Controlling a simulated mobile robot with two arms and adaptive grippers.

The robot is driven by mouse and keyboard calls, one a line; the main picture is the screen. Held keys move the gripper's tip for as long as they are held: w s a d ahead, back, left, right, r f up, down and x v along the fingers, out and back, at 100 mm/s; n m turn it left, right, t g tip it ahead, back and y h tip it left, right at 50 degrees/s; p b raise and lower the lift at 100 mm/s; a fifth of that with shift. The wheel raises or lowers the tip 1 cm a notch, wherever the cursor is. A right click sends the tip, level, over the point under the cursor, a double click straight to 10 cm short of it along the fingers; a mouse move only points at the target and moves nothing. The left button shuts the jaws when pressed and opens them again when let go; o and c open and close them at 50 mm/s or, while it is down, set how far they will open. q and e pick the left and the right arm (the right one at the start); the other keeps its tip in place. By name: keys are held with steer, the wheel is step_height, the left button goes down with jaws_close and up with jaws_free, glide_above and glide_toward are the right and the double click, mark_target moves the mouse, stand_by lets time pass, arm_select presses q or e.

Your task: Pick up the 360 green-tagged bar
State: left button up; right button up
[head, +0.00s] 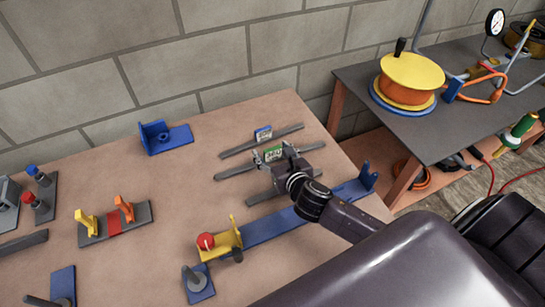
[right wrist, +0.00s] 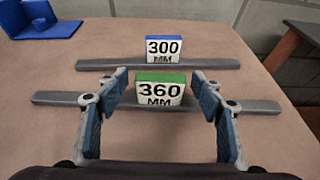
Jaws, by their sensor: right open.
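The green-tagged bar (right wrist: 245,106) is a long grey bar lying on the table, with an upright white tag (right wrist: 161,92) reading 360 MM under a green top. In the head view this bar (head: 235,172) is partly covered by my right gripper (head: 279,162). In the right wrist view my right gripper (right wrist: 159,88) is open, one finger on each side of the tag, with clear gaps to it. Nothing is held. Whether the fingers touch the bar cannot be told. My left gripper is out of view.
The blue-tagged 300 MM bar (right wrist: 95,65) lies just behind. A blue rail (head: 270,227) with a yellow bracket (head: 221,241) is in front. A blue angled block (head: 168,138) stands at the back. A dark side table (head: 430,120) holds a yellow-orange spool (head: 410,82). Brick wall is behind.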

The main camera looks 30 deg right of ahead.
steer(key=shift+c, duration=0.4)
steer(key=c, duration=1.5)
steer(key=shift+r, duration=0.1)
steer(key=shift+c, duration=0.2)
